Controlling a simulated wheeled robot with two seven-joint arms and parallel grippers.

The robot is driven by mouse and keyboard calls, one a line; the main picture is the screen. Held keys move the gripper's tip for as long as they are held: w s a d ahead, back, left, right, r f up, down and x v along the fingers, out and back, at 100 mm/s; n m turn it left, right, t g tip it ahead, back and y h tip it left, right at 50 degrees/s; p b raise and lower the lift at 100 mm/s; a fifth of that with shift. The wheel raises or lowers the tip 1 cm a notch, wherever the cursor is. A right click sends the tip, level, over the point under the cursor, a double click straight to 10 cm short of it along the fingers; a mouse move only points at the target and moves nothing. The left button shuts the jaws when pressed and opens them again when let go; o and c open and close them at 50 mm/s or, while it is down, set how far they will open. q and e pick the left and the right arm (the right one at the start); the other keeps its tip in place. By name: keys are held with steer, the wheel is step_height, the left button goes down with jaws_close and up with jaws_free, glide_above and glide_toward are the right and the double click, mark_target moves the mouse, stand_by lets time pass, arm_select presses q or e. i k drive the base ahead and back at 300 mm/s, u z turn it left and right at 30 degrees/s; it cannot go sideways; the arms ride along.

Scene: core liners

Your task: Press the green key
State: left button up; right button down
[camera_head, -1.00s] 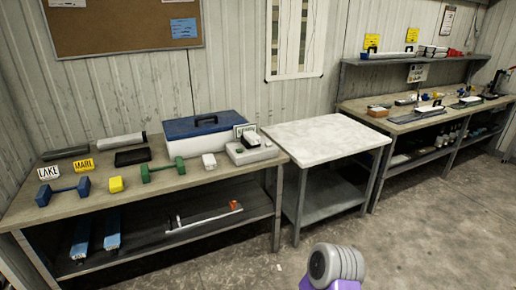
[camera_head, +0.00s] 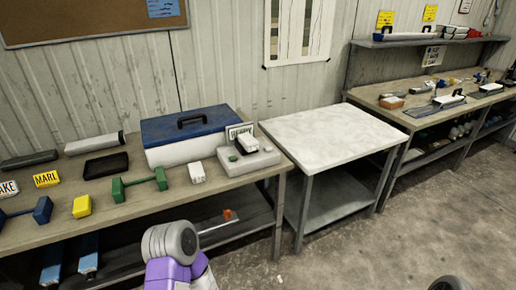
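A grey device (camera_head: 264,161) sits at the right end of the left workbench. A small green spot, which looks like the green key (camera_head: 233,158), shows on its left part. A dark-topped white block (camera_head: 247,145) rests on or is part of the device; I cannot tell which. A card reading "READY" (camera_head: 240,131) stands behind it. A purple and grey part of my arm shows at the bottom, in front of the bench. Neither gripper's fingers are in view.
The left workbench (camera_head: 130,207) also holds a blue-lidded box (camera_head: 196,126), a white block (camera_head: 197,172), a green dumbbell (camera_head: 139,185), a yellow block (camera_head: 82,206) and a black tray (camera_head: 105,165). A bare white-topped table (camera_head: 330,135) stands to the right.

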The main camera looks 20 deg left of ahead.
mark_target(233, 159)
steer(key=u, duration=0.4)
steer(key=i, duration=1)
steer(key=u, duration=0.7)
